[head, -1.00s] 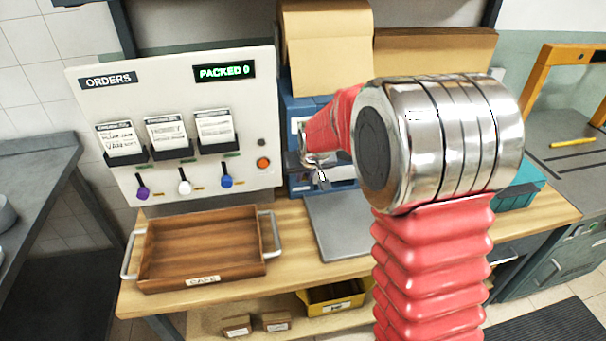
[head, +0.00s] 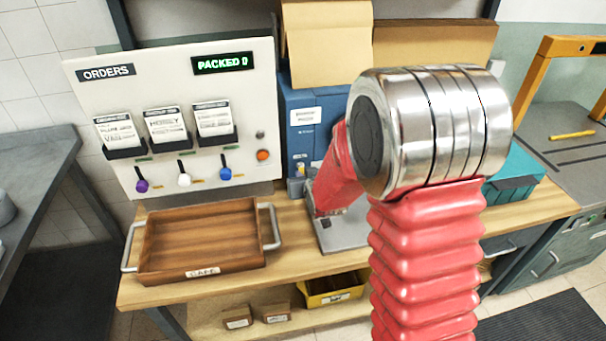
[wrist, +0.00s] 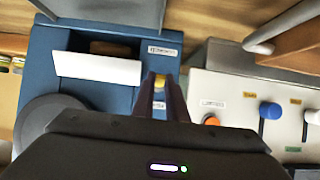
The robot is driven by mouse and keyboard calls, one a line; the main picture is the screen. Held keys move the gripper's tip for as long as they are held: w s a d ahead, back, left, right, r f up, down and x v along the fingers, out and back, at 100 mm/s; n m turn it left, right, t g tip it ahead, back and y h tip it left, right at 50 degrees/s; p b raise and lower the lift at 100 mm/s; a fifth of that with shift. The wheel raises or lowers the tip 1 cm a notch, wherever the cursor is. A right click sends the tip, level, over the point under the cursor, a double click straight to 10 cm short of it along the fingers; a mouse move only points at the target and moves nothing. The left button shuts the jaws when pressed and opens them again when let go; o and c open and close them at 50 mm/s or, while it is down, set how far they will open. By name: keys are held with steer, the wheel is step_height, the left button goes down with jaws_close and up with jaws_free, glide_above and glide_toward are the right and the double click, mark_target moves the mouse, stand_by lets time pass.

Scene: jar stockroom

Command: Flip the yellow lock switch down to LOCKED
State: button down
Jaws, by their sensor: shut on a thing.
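The yellow lock switch (wrist: 160,84) shows as a small yellow piece between the dark fingers of my gripper (wrist: 160,76) in the wrist view. The fingers are shut on it, at the edge of the blue machine (wrist: 105,90) beside the order panel. The fingers hide most of the switch, so I cannot tell whether it is up or down. Small white labels sit above and below it in this view; I cannot read them. In the head view the blue machine (head: 312,100) stands behind my red arm, which hides its lower front.
The order panel (head: 245,80) with an orange button (head: 263,155) and coloured levers is left of the machine. A wooden tray (head: 200,275) sits on the bench before it. A grey plate (head: 345,236) lies under my arm. Cardboard (head: 328,50) stands behind.

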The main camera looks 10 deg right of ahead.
steer(key=shift+s+f+t, duration=0.1)
steer(key=shift+f+t, duration=0.45)
steer(key=shift+t, duration=0.35)
steer(key=shift+f, duration=0.1)
steer(key=c, duration=1.8)
jaws_free()
steer(key=shift+o, duration=0.2)
